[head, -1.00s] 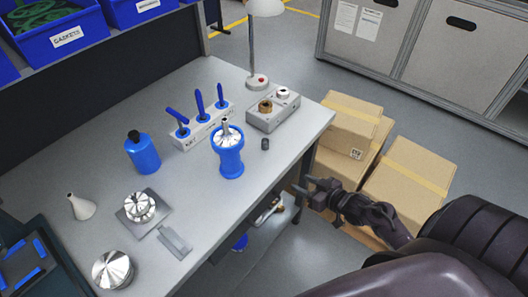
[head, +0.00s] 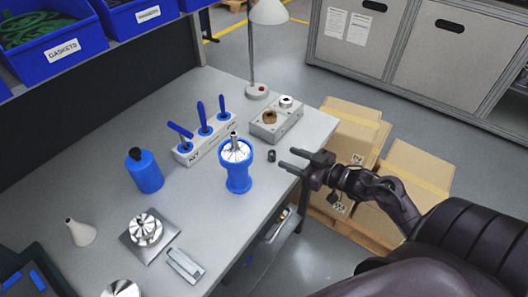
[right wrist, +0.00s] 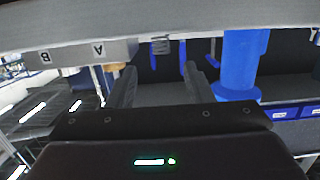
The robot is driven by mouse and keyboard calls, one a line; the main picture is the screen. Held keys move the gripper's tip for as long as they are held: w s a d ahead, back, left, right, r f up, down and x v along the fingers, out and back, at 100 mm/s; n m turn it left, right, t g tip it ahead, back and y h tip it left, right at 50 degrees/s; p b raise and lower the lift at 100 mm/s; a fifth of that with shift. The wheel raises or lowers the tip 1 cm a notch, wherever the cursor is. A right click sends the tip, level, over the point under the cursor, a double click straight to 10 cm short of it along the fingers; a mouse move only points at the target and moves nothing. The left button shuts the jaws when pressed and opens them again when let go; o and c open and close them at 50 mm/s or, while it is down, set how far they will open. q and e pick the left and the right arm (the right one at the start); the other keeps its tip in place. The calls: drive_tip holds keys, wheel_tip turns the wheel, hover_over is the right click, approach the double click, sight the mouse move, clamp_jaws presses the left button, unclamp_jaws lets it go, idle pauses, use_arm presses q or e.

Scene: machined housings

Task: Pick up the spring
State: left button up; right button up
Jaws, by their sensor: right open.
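The spring (head: 271,156) is a small dark grey cylinder standing upright on the grey bench (head: 215,215), near its right edge. In the right wrist view, which looks upside down, the spring (right wrist: 160,46) shows its coils, roughly between the fingers. My right gripper (head: 289,160) is open and empty, just right of the spring at the bench edge, its fingers pointing at it; in the wrist view the fingers (right wrist: 163,72) stand apart. The left gripper is not in view.
A blue cup with a metal part (head: 237,178) stands left of the spring. A grey block with sockets (head: 268,129) is behind it. A holder with blue-handled tools (head: 188,154), a blue bottle (head: 145,171) and a lamp (head: 257,91) are farther off. Cardboard boxes (head: 407,165) stand beyond the bench's right edge.

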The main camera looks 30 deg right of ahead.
sight(272, 152)
drive_tip(key=shift+w+a, duration=0.15)
drive_tip(key=shift+w, duration=0.3)
drive_tip(key=shift+w+a+f, duration=0.1)
drive_tip(key=shift+w+a, duration=0.2)
drive_tip(key=shift+w, duration=0.3)
drive_tip(key=x, duration=0.2)
drive_tip(key=p+x, duration=0.1)
drive_tip(key=x, duration=0.1)
drive_tip(key=shift+w+a+f+p, duration=0.15)
drive_tip(key=shift+w+f+p, duration=0.05)
drive_tip(key=shift+f+p, duration=0.1)
drive_tip(key=shift+w, duration=0.2)
drive_tip(key=shift+c, duration=0.7)
clamp_jaws()
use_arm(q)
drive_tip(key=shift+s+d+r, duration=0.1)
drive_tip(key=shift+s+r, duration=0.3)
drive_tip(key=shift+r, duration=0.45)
